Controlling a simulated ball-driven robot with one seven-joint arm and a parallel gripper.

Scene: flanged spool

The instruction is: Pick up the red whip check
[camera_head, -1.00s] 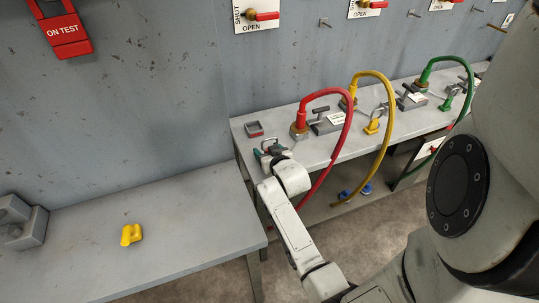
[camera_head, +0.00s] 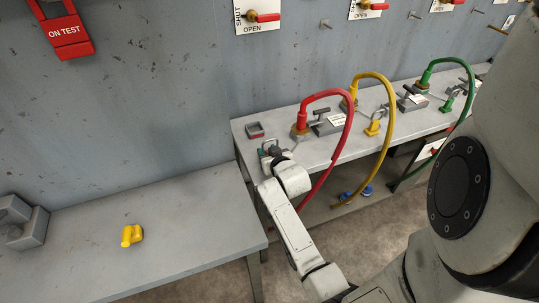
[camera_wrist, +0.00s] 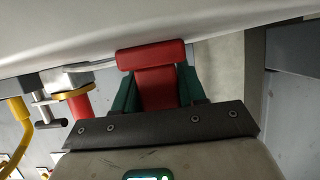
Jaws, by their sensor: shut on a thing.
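The red whip check (camera_wrist: 155,88) shows in the wrist view as a red T-shaped piece between the two green fingertips. My gripper (camera_wrist: 157,88) is shut on it. In the head view my gripper (camera_head: 270,150) is low over the left end of the grey bench (camera_head: 236,124). There the whip check is mostly hidden by the gripper, and I cannot tell whether it touches the bench top. A pale cable runs left from near the red piece in the wrist view.
A red hose (camera_head: 345,130) arches from its fitting just right of my gripper. A yellow hose (camera_head: 388,125) and a green hose (camera_head: 440,60) stand farther right. A yellow piece (camera_head: 131,235) lies on the left table (camera_head: 190,225).

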